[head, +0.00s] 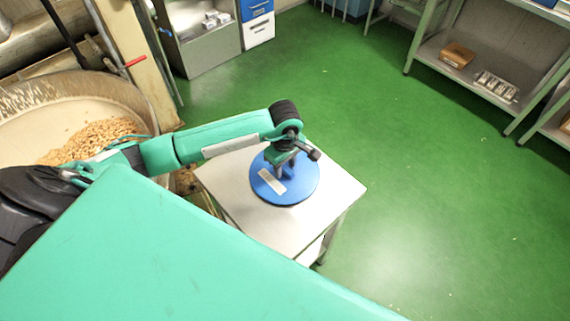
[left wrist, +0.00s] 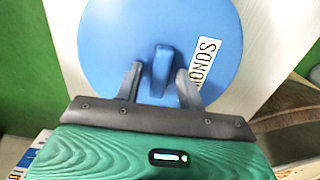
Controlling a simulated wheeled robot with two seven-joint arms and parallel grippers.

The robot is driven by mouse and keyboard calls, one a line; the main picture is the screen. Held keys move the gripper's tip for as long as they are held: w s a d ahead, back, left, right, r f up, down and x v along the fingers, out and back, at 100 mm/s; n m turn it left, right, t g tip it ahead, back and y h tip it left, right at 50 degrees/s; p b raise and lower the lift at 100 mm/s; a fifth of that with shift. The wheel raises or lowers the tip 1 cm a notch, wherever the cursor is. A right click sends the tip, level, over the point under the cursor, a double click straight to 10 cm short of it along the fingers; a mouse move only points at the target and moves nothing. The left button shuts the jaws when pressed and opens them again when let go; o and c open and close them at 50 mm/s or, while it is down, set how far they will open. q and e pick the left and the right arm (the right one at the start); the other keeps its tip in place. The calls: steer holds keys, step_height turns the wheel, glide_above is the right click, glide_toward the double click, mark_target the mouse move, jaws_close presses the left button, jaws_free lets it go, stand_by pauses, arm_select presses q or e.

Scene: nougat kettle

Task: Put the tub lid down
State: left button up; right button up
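The blue round tub lid (head: 304,188) lies flat on, or very close over, the small pale metal table (head: 240,190). It has a white label, which reads in part "ONDS" in the left wrist view. My left gripper (head: 284,168) is over the lid, pointing down at its middle. In the left wrist view the lid (left wrist: 110,45) fills the upper middle, and its upright blue handle (left wrist: 160,70) stands between the two fingers of my left gripper (left wrist: 158,84). The fingers are apart, with a gap beside the handle on the left. My right gripper is not in view.
A large kettle (head: 75,95) with a heap of nuts stands at the left. A metal cabinet and blue-and-white drawers (head: 257,20) are at the back. Shelves (head: 500,55) with a brown box stand at the upper right. The green floor (head: 430,180) right of the table is clear.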

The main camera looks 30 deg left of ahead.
mark_target(285, 167)
arm_select(q)
steer(key=shift+r, duration=0.2)
step_height(285, 167, up, 12)
steer(key=b, duration=0.3)
steer(key=shift+s+f, duration=0.1)
steer(key=shift+f, duration=0.1)
stand_by(0.4)
